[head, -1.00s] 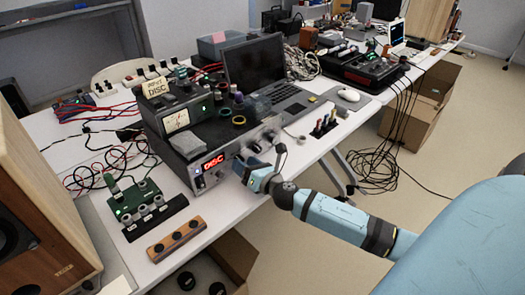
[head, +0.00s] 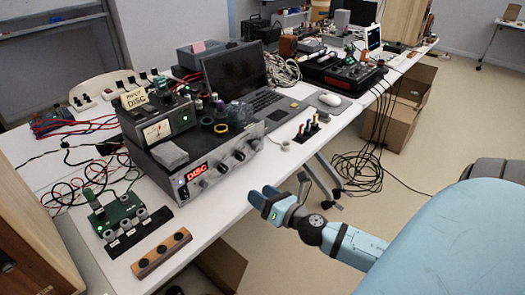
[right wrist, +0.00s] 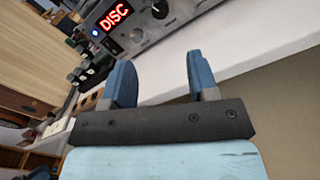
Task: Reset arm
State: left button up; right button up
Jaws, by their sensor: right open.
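My right gripper (head: 265,197) is open and empty, held off the front edge of the white table (head: 215,205). Its two blue fingers also show spread apart in the right wrist view (right wrist: 160,82). In front of it on the table stands a silver amplifier (head: 222,165) with knobs and a red display reading "DISC". The amplifier front also shows at the top of the right wrist view (right wrist: 150,22). There is a clear gap between the fingers and the amplifier. My left gripper is not in view.
A laptop (head: 235,72) and a mouse (head: 330,99) lie behind the amplifier. A green circuit board (head: 118,215) and a wooden knob strip (head: 160,253) lie at left. Black cables (head: 360,170) hang to the floor near cardboard boxes (head: 405,110). Open floor lies at right.

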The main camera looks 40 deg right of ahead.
dwell(0.4)
jog(key=s+a+f+m+g+y, duration=0.1)
jog(key=s+a+f+m+g, duration=0.35)
jog(key=a+m, duration=0.75)
jog(key=s+a+f+m+g+y, duration=0.2)
jog(key=s+a+f+m, duration=0.45)
jog(key=m, duration=1.05)
pick_arm(q)
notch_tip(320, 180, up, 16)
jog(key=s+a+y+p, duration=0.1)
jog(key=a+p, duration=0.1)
jog(key=p, duration=2.4)
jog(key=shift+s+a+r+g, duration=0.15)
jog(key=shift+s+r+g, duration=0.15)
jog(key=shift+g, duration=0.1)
pick_arm(e)
notch_tip(320, 180, up, 19)
jog(key=s+h, duration=0.1)
jog(key=s, duration=0.1)
jog(key=shift+s+d+f, duration=0.15)
jog(key=shift+f, duration=0.05)
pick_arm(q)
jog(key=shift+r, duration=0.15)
pick_arm(e)
jog(key=shift+g, duration=0.25)
